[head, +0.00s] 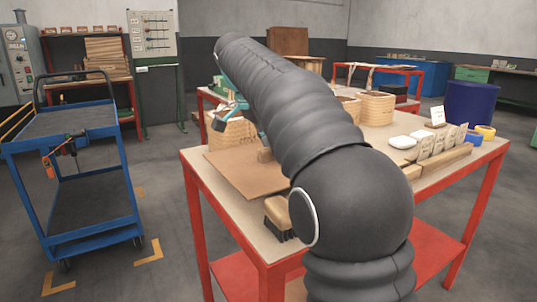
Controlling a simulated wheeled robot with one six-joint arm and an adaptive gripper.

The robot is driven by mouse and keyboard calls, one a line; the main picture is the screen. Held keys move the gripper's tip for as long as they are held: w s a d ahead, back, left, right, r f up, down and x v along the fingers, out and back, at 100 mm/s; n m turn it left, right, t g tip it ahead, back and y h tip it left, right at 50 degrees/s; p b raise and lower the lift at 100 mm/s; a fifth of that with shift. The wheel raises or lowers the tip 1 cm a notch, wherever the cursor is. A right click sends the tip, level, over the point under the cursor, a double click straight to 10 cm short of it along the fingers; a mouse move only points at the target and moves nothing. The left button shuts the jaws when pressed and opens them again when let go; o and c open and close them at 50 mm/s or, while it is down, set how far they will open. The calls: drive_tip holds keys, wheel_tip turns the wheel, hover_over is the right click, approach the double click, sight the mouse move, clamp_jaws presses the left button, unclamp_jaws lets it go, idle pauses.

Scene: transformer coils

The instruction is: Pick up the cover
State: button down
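My arm reaches from the lower right over the red-framed table (233,215) in the head view. My gripper (224,116) is at its far end, partly hidden by the arm, with teal parts showing. It is at the upper rim of a tan, ribbed coil (232,134); I cannot tell whether it touches. Whether its fingers are open or shut does not show. A flat brown board (240,174) lies on the table in front of that coil. No thing is clearly recognisable as the cover; my arm hides much of the table's middle.
More tan coils (376,108) stand at the table's back right. A brush (278,217) lies at the near edge. White pieces (403,142), small bags (440,143) and tape rolls (485,132) are at the right. A blue cart (70,124) stands left, with clear floor between.

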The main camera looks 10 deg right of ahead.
drive_tip(key=s+d+r, duration=0.4)
drive_tip(key=d+r, duration=0.2)
drive_tip(key=d, duration=0.4)
drive_tip(key=shift+s+r+p, duration=0.25)
drive_tip(key=shift+s+p, duration=0.05)
drive_tip(key=shift+s, duration=0.1)
